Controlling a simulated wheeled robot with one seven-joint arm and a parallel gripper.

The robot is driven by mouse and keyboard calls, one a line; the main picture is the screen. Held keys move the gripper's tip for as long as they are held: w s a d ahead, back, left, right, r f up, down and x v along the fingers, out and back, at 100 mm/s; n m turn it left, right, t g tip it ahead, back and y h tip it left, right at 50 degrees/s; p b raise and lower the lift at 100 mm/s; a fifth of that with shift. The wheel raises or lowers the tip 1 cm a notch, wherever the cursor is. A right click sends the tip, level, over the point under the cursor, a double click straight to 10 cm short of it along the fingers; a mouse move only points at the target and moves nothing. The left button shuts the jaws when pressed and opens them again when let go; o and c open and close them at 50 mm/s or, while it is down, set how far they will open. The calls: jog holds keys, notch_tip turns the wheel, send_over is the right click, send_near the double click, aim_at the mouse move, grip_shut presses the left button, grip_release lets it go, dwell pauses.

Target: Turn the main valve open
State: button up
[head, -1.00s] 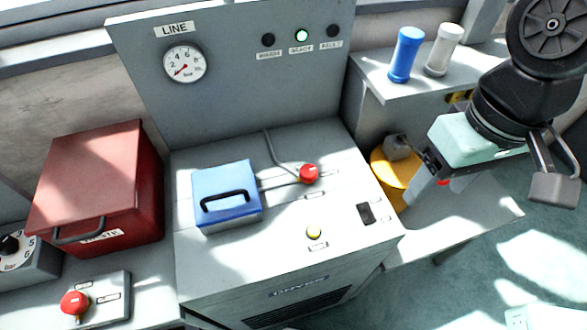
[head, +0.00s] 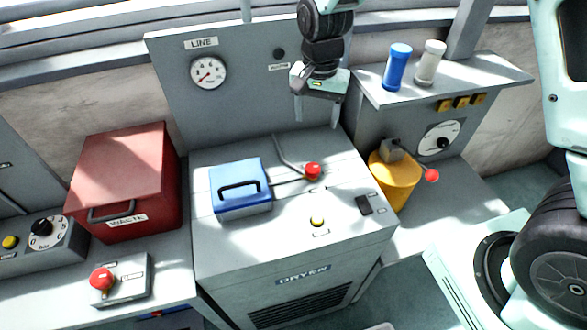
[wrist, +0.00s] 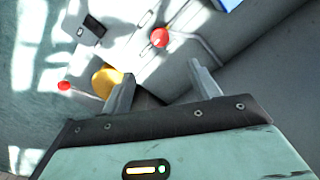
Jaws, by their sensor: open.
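No label that I can read says main valve. A red knob (head: 313,171) sits on the grey dryer top at the end of a thin pipe; it also shows in the wrist view (wrist: 160,37). A yellow cylinder (head: 394,182) with a grey block on top stands right of the dryer, with a red ball (head: 432,175) beside it. Both show in the wrist view, the yellow cylinder (wrist: 106,80) and the red ball (wrist: 64,86). My gripper (head: 317,118) is open and empty, pointing down in front of the back panel, above and apart from the dryer's red knob.
A blue box (head: 238,186) with a handle stands on the dryer. A red waste box (head: 125,180) and a red button (head: 102,279) are at left. Blue (head: 397,68) and white (head: 430,63) cylinders stand on the right shelf. The line gauge (head: 208,73) needle points low left.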

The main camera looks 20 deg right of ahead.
aim_at(312, 168)
notch_tip(312, 168, down, 17)
jog(key=p, duration=0.4)
jog(key=shift+f, duration=0.15)
jog(key=c, duration=1)
